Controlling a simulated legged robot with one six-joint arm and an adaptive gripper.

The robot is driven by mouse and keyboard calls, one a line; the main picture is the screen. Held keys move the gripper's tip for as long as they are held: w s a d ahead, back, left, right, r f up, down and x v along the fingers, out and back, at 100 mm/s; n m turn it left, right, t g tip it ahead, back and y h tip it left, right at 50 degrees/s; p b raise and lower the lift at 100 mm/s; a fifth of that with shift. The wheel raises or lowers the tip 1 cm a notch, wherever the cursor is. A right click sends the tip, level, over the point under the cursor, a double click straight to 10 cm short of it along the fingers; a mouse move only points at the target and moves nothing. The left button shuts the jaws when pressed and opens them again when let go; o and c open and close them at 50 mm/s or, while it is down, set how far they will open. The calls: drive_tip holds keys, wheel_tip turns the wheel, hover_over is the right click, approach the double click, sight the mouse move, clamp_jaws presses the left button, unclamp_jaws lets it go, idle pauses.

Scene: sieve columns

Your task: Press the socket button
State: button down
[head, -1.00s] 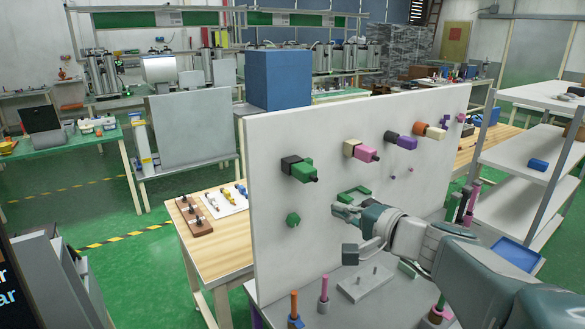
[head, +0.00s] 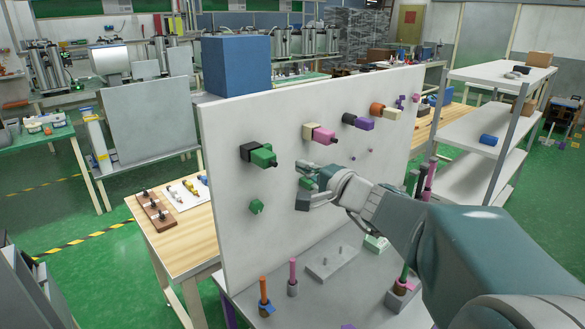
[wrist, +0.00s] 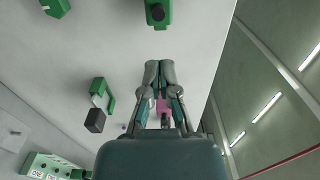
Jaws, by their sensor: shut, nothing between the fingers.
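A white upright panel (head: 225,240) carries a black-and-green plug (head: 262,155), a cream-and-pink one (head: 322,135) and a black-and-purple one (head: 362,122). A green hexagonal knob (head: 256,206) sits below the green plug. A green bracket (wrist: 108,95) with a dark block (wrist: 95,121) shows left of my gripper in the wrist view. I cannot tell which part is the socket button. My gripper (head: 302,170) is shut and empty in front of the panel, partly covering the bracket. In the wrist view its fingers (wrist: 159,68) are together, below the green plug (wrist: 158,12).
A grey bench below the panel holds upright orange (head: 263,290) and pink (head: 293,270) rods and a grey pegged plate (head: 330,262). A blue box (head: 236,65) stands behind the panel. A white shelf (head: 470,125) is at right. A wooden table (head: 175,240) is at left.

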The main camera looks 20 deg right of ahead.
sight(270, 148)
drive_tip(key=x, duration=0.9)
drive_tip(key=shift+w, duration=0.25)
drive_tip(key=shift+a, duration=0.1)
drive_tip(key=shift+w+r, duration=0.25)
drive_tip(key=shift+w, duration=0.25)
drive_tip(key=shift+a, duration=0.1)
drive_tip(key=shift+f, duration=0.1)
